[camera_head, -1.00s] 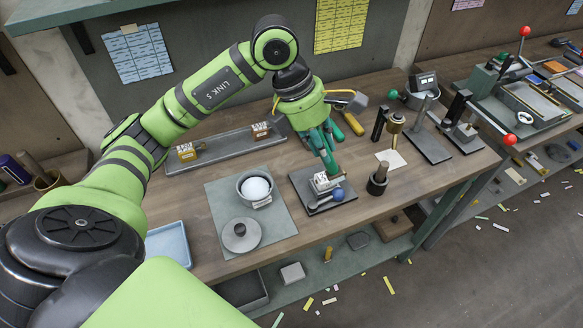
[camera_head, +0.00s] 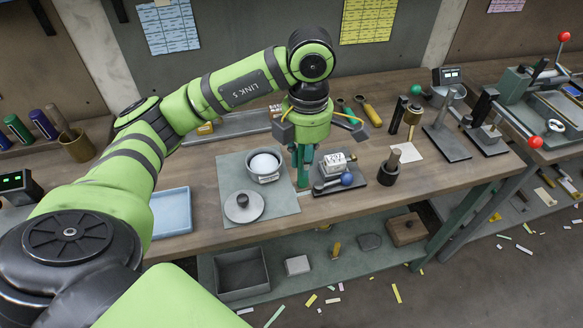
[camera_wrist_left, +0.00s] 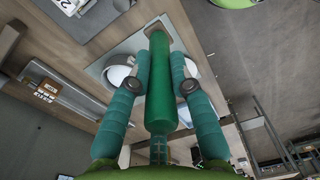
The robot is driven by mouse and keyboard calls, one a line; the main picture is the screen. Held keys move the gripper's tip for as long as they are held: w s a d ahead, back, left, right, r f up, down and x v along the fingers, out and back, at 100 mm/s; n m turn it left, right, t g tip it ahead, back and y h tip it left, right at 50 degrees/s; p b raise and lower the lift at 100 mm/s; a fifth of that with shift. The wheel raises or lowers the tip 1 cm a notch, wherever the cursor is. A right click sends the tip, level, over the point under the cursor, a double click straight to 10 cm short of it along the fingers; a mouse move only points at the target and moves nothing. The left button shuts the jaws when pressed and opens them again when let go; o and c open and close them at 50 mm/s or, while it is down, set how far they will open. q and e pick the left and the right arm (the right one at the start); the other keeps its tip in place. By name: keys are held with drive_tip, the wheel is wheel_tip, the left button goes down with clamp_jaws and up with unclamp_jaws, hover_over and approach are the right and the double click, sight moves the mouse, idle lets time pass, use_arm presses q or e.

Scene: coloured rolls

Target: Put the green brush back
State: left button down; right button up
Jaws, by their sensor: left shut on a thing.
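My left gripper (camera_head: 305,162) is over the bench, near the right edge of the grey-green mat. I cannot tell whether the tip touches the bench. My right gripper is not in view.
A pot with a white ball (camera_head: 265,164) and a round lid (camera_head: 243,207) are on the mat (camera_head: 282,207). A dark plate (camera_head: 356,180) with a white block is to the right. A blue tray (camera_head: 171,212), green roll (camera_head: 18,129) and brass cup (camera_head: 79,148) are left.

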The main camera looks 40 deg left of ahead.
use_arm(q)
drive_tip(key=a+f+p, duration=0.1)
drive_tip(key=a+f, duration=0.2)
drive_tip(key=f, duration=0.3)
drive_tip(key=shift+w, duration=0.3)
drive_tip(key=c, duration=1.1)
unclamp_jaws()
drive_tip(key=shift+f, duration=0.1)
wheel_tip(320, 180, up, 12)
drive_tip(key=shift+w+r, duration=0.15)
drive_tip(key=shift+r, duration=0.05)
drive_tip(key=shift+d+f, duration=0.1)
